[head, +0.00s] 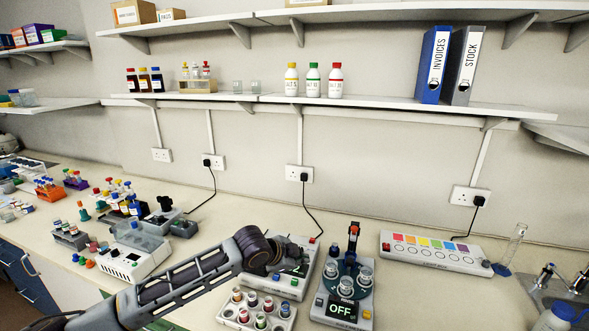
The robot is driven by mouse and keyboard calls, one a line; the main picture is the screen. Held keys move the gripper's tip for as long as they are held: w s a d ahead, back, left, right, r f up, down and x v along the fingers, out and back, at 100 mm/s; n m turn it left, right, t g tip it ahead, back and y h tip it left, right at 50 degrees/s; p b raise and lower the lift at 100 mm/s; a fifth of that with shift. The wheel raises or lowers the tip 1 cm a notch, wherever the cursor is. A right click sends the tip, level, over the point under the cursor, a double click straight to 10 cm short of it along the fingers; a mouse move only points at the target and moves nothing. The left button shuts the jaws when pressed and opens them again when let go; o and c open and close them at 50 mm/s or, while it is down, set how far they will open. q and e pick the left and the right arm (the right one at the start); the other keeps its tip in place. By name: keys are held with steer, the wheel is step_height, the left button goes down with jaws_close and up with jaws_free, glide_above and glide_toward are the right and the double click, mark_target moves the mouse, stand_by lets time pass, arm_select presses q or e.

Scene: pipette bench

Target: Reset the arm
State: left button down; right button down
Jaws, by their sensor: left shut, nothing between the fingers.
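My left arm comes in from the lower left and reaches over the bench. Its gripper (277,262) is shut and empty, in front of a white device (290,286) that it partly hides. The fingertips are small and dark here. To its right stands a grey device (346,308) with a display reading OFF and several capped clear vials around its top. Below the gripper, a white rack (228,316) holds several vials with coloured caps. My right gripper is not in view.
A panel with coloured squares (435,252) lies at the right, beside a glass cylinder (512,250). Racks and devices, such as a white box device (125,262), crowd the left bench. Shelves above hold bottles (313,80) and binders (433,65). Cables hang from wall sockets.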

arm_select(q)
steer(key=s+d+f+n, duration=0.2)
steer(key=s+f+n, duration=0.25)
steer(key=s, duration=0.65)
steer(key=s+a+f+n+g+y, duration=0.25)
steer(key=s+a+f+n, duration=0.25)
steer(key=s+a, duration=0.65)
steer(key=s+a+f+n+g+y, duration=0.1)
steer(key=s+a+f+n+y, duration=0.4)
steer(key=s+a, duration=0.65)
step_height(320, 180, down, 34)
steer(key=a+g+h, duration=0.1)
steer(key=a+h, duration=0.1)
steer(key=a, duration=0.1)
steer(key=s+a+f, duration=0.1)
steer(key=s+f, duration=0.9)
steer(key=s, duration=0.1)
steer(key=s+a+f+g, duration=0.1)
steer(key=s+a+f, duration=0.1)
steer(key=s+f, duration=0.7)
steer(key=shift+s+a+f+y, duration=0.3)
steer(key=shift+s+f+y, duration=0.05)
steer(key=shift+s, duration=0.7)
